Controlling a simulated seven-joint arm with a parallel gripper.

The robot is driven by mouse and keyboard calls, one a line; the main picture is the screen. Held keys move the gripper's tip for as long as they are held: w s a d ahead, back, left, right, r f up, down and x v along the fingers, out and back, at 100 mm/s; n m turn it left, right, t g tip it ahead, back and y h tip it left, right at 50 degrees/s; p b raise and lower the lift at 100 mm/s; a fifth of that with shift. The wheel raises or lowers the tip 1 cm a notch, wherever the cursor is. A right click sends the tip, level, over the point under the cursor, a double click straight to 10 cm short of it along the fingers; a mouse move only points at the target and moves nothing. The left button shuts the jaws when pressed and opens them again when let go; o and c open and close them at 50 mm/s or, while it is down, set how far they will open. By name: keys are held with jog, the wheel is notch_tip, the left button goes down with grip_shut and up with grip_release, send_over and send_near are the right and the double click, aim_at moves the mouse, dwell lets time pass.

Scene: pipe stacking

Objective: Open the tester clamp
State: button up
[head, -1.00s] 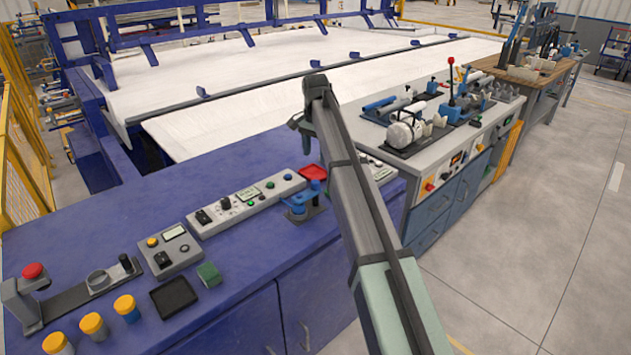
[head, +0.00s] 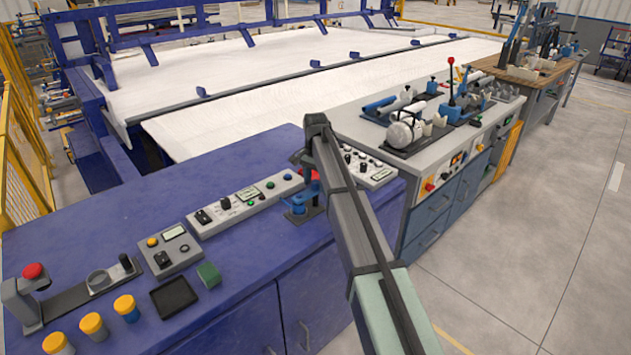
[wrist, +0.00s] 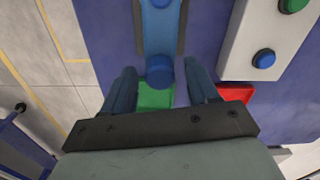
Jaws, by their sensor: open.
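The blue clamp (head: 300,203) stands on the purple bench, left of my arm in the head view. In the wrist view its blue arm (wrist: 158,28) runs down from the top edge and ends in a round blue knob. My gripper (wrist: 159,68) is open, with one dark blue finger on each side of the knob. Whether the fingers touch the knob, I cannot tell. A green piece (wrist: 156,96) lies below the knob. In the head view my gripper is mostly hidden by my arm, just above the clamp.
A red tray (wrist: 236,93) lies beside the right finger in the wrist view. A control panel with buttons (head: 248,197) is left of the clamp. A grey tester box (head: 168,250), a black tray (head: 174,297) and yellow-capped jars (head: 93,325) stand further left.

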grip_shut()
dwell(0.5)
